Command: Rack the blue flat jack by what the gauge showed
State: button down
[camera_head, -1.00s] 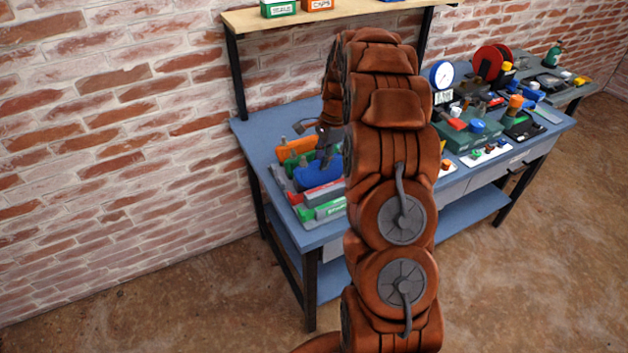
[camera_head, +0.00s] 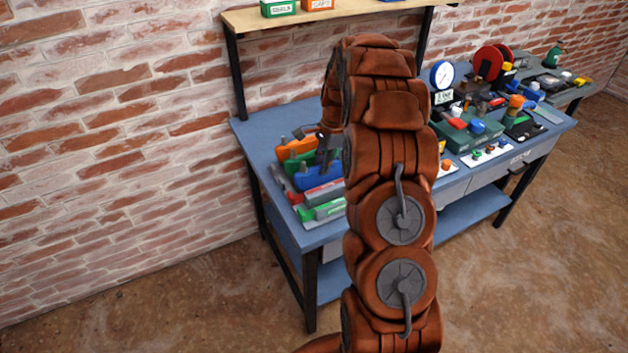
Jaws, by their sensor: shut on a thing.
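The blue flat jack (camera_head: 318,177) is at the left end of the bench, in front of an orange piece (camera_head: 298,148) and a green piece (camera_head: 297,163). My gripper (camera_head: 325,158) is at the jack's upper edge and shut on it. My arm hides part of the gripper and the jack's right end. I cannot tell whether the jack rests fully in the rack. The white-faced round gauge (camera_head: 442,74) stands farther right on the bench; its reading is too small to tell.
A red and grey bar (camera_head: 322,193) and a green and white bar (camera_head: 318,213) lie in front of the jack. Green (camera_head: 278,8) and orange boxes sit on the shelf above. Red reels (camera_head: 489,62) and several tools crowd the bench's right side.

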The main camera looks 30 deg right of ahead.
jog(key=c, duration=0.9)
grip_release()
jog(key=shift+o, duration=0.2)
jog(key=o, duration=0.3)
jog(key=shift+r, duration=0.1)
jog(key=shift+r+p, duration=0.85)
jog(key=shift+r, duration=3.1)
